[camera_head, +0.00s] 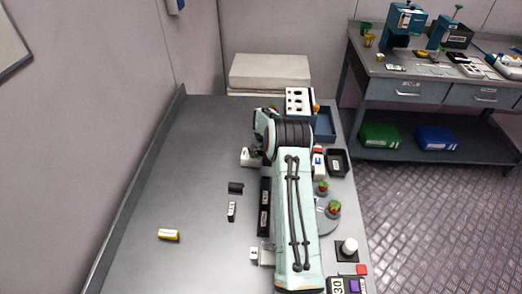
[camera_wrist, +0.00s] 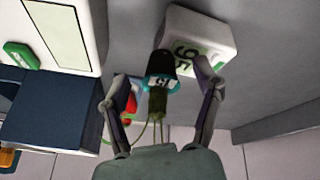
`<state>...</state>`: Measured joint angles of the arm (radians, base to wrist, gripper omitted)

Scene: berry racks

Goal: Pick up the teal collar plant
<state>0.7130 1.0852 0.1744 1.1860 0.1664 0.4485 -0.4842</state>
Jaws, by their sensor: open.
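The teal collar plant shows in the wrist view with a black end, a teal collar (camera_wrist: 149,82) bearing a pale label, and dark green growth toward my palm. My gripper (camera_wrist: 160,72) is open, with one finger on each side of the plant; gaps show between fingers and collar. A white block with dark green digits (camera_wrist: 215,40) is right behind the black end; I cannot tell whether they touch. In the head view my gripper is largely hidden by my arm, close to the white block (camera_head: 246,157); the plant cannot be made out there.
A white rack with holes (camera_head: 293,108) and a blue bin (camera_head: 325,126) stand at the table's far right. A black tray (camera_head: 344,170) and two red-and-green plants (camera_head: 334,209) are right of my arm.

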